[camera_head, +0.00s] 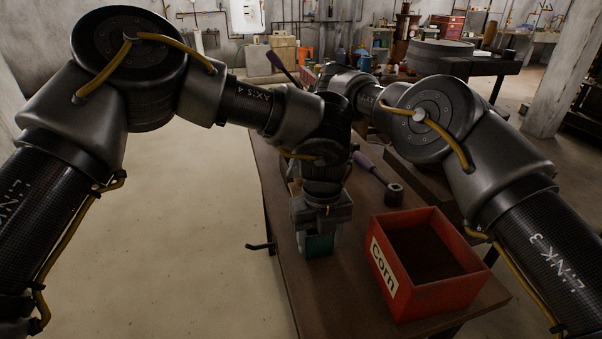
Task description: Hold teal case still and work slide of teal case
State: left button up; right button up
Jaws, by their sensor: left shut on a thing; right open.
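The teal case (319,246) stands on the workbench, left of the red bin. Its lower part shows below my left gripper (321,232), which is shut on it from above. The gripper body and wrist cover the top of the case, and I cannot make out its slide. My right arm comes in from the right and passes behind my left wrist. My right gripper is hidden there.
A red bin (440,300) labelled "corn" stands right of the case. Behind it are a purple bar (368,165) and a dark cylinder (395,194). A black handle (262,246) juts past the workbench's (285,262) left edge. Open floor lies left.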

jog(key=shift+s, duration=0.1)
jog(key=s, duration=0.2)
jog(key=s+d, duration=0.2)
jog(key=s, duration=0.1)
jog(key=shift+s+r, duration=0.3)
jog(key=shift+s, duration=0.05)
jog(key=v, duration=1.1)
jog(key=shift+r, duration=0.2)
jog(key=shift+w, duration=0.15)
